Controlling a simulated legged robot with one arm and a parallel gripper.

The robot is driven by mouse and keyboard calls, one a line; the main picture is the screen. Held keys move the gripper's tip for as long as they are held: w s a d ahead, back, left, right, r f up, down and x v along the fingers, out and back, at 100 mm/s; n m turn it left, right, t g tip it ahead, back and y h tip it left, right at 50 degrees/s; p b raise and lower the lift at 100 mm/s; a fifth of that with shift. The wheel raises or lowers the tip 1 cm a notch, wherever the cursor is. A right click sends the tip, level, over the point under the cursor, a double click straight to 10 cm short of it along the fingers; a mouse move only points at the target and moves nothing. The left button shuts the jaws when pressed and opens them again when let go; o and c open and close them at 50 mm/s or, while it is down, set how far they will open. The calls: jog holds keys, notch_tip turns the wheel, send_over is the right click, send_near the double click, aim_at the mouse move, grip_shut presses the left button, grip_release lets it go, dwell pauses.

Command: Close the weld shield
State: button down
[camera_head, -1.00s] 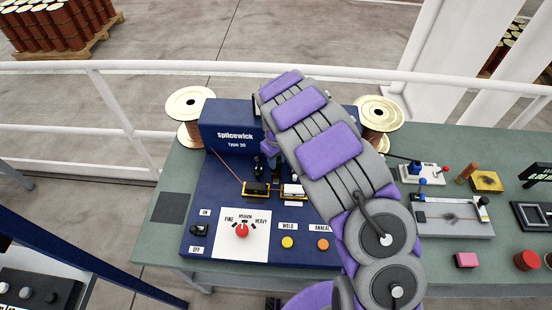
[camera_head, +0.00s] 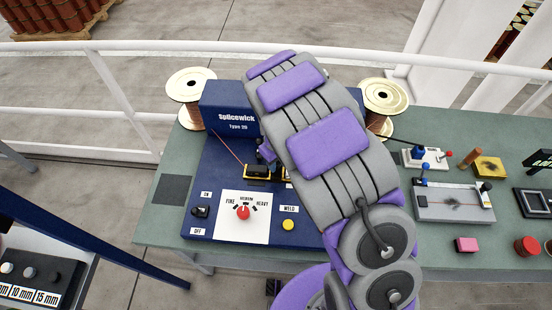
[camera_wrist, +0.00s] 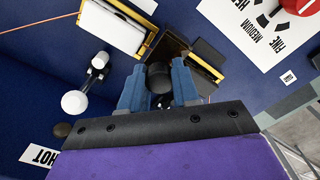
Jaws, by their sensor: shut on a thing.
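The blue Splicewick machine (camera_head: 222,178) stands on the green bench, and my arm covers its right part in the head view. In the wrist view my gripper (camera_wrist: 158,90) is shut on a round black knob (camera_wrist: 159,74) between its two blue fingers. A dark, brownish panel (camera_wrist: 168,46), which looks like the weld shield, lies just beyond the knob. How the knob joins it is hidden. A yellow-edged black clamp (camera_wrist: 203,62) is beside it; it also shows in the head view (camera_head: 257,172). A white, yellow-edged clamp (camera_wrist: 112,27) lies on the other side.
A white-balled lever (camera_wrist: 76,102) stands left of my gripper in the wrist view. The red selector knob (camera_head: 243,212) and yellow weld button (camera_head: 288,225) are on the machine's front. Copper spools (camera_head: 191,92) stand behind. Small tools and blocks crowd the bench's right side.

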jog(key=shift+s+f, duration=0.1)
jog(key=shift+s, duration=0.05)
jog(key=c, duration=0.9)
grip_release()
jog(key=shift+s, duration=0.15)
jog(key=shift+o, duration=0.4)
notch_tip(320, 180, up, 17)
jog(key=shift+w+r, duration=0.2)
jog(key=shift+a, duration=0.1)
